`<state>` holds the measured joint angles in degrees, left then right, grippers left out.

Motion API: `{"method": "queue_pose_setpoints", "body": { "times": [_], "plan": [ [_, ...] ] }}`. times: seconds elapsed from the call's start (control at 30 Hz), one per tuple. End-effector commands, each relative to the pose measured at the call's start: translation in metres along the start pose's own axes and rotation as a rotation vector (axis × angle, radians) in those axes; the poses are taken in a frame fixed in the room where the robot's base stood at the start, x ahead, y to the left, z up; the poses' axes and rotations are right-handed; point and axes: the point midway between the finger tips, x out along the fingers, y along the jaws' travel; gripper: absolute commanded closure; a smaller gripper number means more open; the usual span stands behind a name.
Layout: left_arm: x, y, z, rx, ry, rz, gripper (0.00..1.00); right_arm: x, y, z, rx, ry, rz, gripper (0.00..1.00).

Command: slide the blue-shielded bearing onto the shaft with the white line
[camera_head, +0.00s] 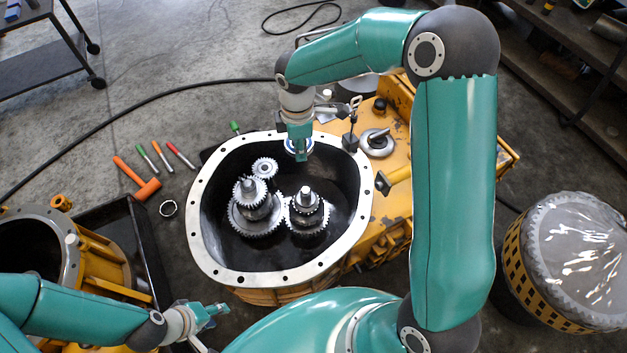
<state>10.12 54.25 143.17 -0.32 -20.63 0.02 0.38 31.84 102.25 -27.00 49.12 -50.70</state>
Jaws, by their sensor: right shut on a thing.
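My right gripper (300,152) points down over the far rim of the open transmission housing (197,237). It is shut on the blue-shielded bearing (291,148), a ring with a blue face that shows partly behind the fingers. Inside the housing stand two upright gear shafts, a left shaft (249,186) and a right shaft (305,192), both with bare tops. A white line on either is too small to make out. The bearing is apart from both shafts, behind them in the picture. My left gripper (222,309) is at the lower left, outside the housing; its fingers are too small to read.
A small gear (264,168) stands behind the left shaft.

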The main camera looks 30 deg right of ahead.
Motion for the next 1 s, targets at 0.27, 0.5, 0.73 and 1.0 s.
{"method": "queue_pose_setpoints", "body": {
  "times": [0.27,0.5,0.73,1.0],
  "plan": [
    [0.061,-0.022,0.0,0.0,0.0,0.0,0.6,0.075,0.005,0.018,-0.696,0.001,0.001,1.0],
    [0.092,-0.033,-0.001,0.0,0.0,0.0,0.6,0.115,0.007,0.031,-1.187,0.0,0.002,1.0],
    [0.102,-0.037,-0.001,0.0,0.0,0.0,0.6,0.128,0.008,0.036,-1.395,0.0,0.001,1.0],
    [0.116,-0.042,-0.001,0.0,0.0,0.0,0.6,0.143,0.008,0.036,-1.414,0.0,0.001,1.0]
  ]
}}
